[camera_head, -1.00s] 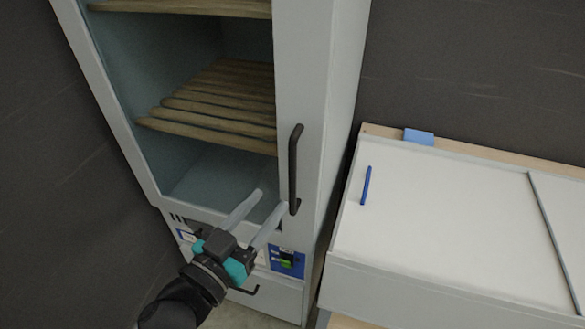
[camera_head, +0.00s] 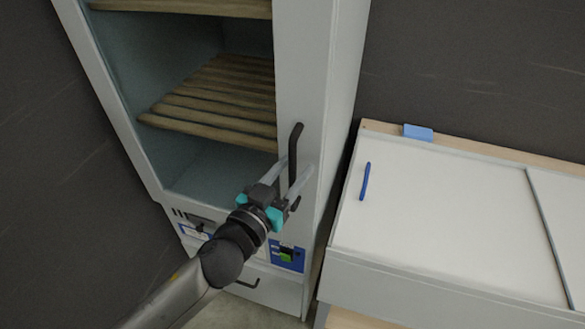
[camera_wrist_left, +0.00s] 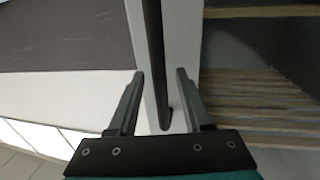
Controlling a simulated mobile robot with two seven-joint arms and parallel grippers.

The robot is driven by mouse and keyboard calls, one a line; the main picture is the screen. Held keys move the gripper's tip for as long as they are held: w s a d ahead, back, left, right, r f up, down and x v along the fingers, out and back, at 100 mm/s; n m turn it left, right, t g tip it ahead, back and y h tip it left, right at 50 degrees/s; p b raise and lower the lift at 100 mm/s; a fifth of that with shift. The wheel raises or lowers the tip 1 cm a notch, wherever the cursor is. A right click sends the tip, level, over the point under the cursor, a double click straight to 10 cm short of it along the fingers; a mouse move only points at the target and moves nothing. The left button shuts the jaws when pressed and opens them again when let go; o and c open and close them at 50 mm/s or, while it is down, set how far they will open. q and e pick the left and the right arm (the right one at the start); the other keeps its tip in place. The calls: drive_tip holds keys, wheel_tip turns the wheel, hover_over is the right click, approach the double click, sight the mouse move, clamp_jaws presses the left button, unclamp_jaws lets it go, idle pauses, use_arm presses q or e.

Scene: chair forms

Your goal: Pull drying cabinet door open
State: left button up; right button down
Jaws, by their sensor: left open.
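The tall pale drying cabinet (camera_head: 345,60) stands at the left of the head view. Slatted wooden shelves show inside its front frame. A dark vertical bar handle (camera_head: 296,142) is on the right upright of the door (camera_head: 292,60), which looks closed. My left gripper (camera_head: 295,166) is open at the lower half of the handle. In the left wrist view the handle (camera_wrist_left: 154,55) runs between the two spread fingers (camera_wrist_left: 160,72), with a gap on each side. My right gripper is not in view.
A white-topped bench (camera_head: 440,220) stands close to the cabinet's right, with a blue pen-like item (camera_head: 365,182) and a blue block (camera_head: 418,133) on it. A control panel (camera_head: 287,258) and a lower handle (camera_head: 245,284) are under the door. Dark walls stand behind.

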use_arm(q)
clamp_jaws()
idle(0.3)
idle(1.1)
